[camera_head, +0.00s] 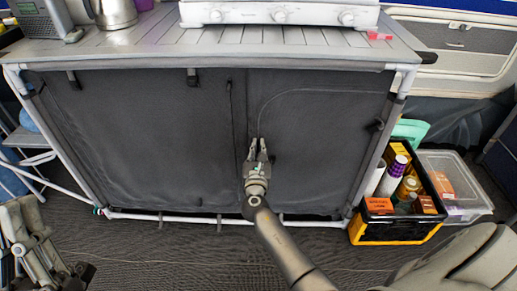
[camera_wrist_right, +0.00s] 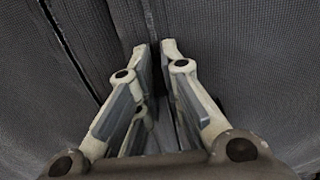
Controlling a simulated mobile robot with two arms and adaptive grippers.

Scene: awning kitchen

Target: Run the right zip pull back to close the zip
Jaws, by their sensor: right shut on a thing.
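The dark fabric front (camera_head: 150,140) of the camp kitchen unit hangs upright below the counter. A thin curved seam (camera_head: 320,90) crosses the upper part of its right panel, and a dark vertical line runs down near the middle. My right gripper (camera_head: 258,146) points up at the fabric just right of that line. In the right wrist view its two fingers (camera_wrist_right: 154,48) stand close to the fabric on either side of a dark vertical strip. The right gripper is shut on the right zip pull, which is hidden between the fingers.
A hob (camera_head: 280,15) and a metal kettle (camera_head: 114,14) stand on the grey counter (camera_head: 150,48). A black and yellow crate (camera_head: 385,232) of groceries and a clear box (camera_head: 462,165) stand to the right. White frame poles border the fabric.

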